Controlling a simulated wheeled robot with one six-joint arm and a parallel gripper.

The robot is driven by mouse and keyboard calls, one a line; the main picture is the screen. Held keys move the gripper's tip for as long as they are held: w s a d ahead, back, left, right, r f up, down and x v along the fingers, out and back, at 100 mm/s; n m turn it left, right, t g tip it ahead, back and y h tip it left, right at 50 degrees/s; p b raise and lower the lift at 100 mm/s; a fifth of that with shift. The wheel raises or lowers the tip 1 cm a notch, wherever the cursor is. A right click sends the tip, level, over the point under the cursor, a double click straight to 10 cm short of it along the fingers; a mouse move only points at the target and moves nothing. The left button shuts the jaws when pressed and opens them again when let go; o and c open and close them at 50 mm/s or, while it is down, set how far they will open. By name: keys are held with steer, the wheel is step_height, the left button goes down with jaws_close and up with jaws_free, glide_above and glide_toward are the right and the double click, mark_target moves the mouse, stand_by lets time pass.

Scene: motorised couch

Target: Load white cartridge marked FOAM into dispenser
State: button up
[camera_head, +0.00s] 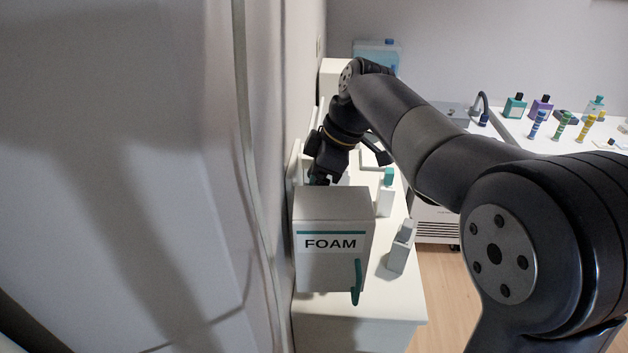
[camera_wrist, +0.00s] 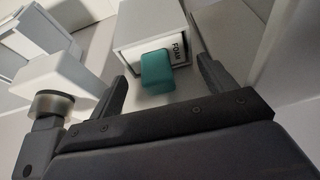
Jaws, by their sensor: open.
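The white dispenser (camera_head: 333,208), lettered FOAM with a teal stripe and teal lever, stands on the white counter in the head view. My gripper (camera_head: 320,177) is behind it, its fingertips largely hidden there. In the wrist view my gripper (camera_wrist: 163,70) is open, with one finger on each side of a teal block (camera_wrist: 157,73). The teal block sticks out of a square opening in a white housing (camera_wrist: 148,20). No finger clearly touches the teal block.
A white bottle with a teal cap (camera_head: 386,197) and a grey-white bottle (camera_head: 401,250) stand on the counter (camera_head: 360,307) to the dispenser's right. A wall and a large pale panel (camera_head: 110,150) close off the left. Several bottles stand on a farther table.

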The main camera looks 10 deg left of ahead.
steer(key=v, duration=1.1)
steer(key=shift+c, duration=0.4)
